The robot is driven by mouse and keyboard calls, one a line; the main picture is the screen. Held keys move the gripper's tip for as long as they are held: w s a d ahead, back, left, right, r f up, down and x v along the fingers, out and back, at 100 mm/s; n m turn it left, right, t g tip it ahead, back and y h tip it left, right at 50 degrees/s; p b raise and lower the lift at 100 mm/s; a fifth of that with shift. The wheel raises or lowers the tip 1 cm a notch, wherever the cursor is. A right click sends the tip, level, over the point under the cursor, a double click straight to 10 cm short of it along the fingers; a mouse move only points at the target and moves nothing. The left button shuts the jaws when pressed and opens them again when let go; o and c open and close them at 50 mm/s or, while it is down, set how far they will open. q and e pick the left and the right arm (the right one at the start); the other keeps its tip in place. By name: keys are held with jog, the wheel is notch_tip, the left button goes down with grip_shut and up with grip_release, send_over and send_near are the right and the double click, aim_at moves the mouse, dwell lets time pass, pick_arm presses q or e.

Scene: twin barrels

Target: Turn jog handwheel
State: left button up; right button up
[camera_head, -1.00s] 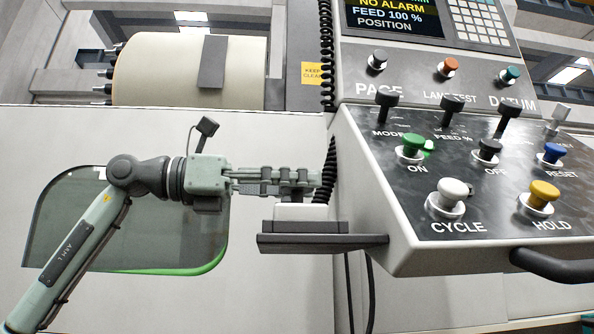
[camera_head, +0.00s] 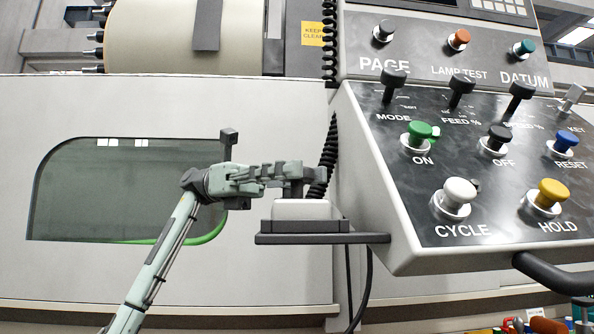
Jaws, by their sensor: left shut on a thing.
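My left gripper (camera_head: 300,176) comes in from the left, level, just above a pale jog box (camera_head: 301,209) on a dark grey shelf (camera_head: 320,239) at the console's left side. Its fingers are shut on the jog handwheel on top of the box. The fingers hide the handwheel almost wholly, so its turn angle cannot be read. My right gripper is not in view.
The console (camera_head: 365,215) with buttons and levers stands close to the right of the gripper. A black coiled cable (camera_head: 329,158) hangs beside the fingertips. A machine door with a dark window (camera_head: 110,190) is behind my arm. Coloured items (camera_head: 535,323) lie at the lower right.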

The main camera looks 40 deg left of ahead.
pick_arm(q)
jog(key=shift+m+g, duration=0.4)
jog(key=shift+g, duration=0.4)
jog(key=o, duration=1.2)
jog(key=shift+c, duration=0.2)
notch_tip(320, 180, up, 10)
jog(key=shift+f, duration=0.1)
